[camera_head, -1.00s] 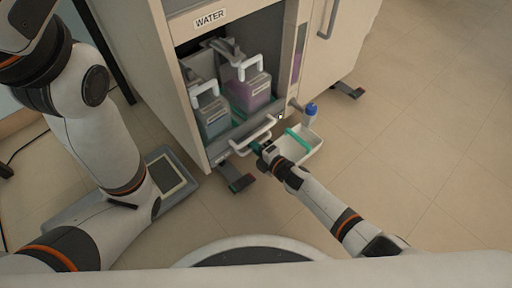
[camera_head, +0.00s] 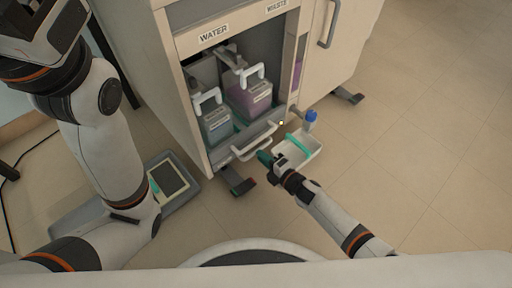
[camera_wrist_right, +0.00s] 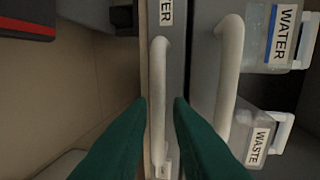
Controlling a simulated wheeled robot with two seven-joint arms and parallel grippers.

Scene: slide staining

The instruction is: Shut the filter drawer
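The filter drawer's slim grey front (camera_wrist_right: 178,60) shows in the right wrist view, with a label cut off to "ER" and a white bar handle (camera_wrist_right: 158,95). In the head view the low white handle (camera_head: 250,153) is at the foot of the cabinet, below the tank bay. How far the drawer stands out is hard to tell. My right gripper (camera_head: 265,157) is beside this handle. In the wrist view its two green fingers (camera_wrist_right: 160,102) are apart, with the handle showing between them; contact cannot be seen. My left arm is at the left; its gripper is out of view.
The bay holds a WATER tank (camera_head: 215,123) and a WASTE tank (camera_head: 252,98). A second, larger white handle (camera_wrist_right: 230,70) is close beside. A white tray (camera_head: 311,157) and a blue-capped bottle (camera_head: 310,120) are right of my gripper. The floor at right is clear.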

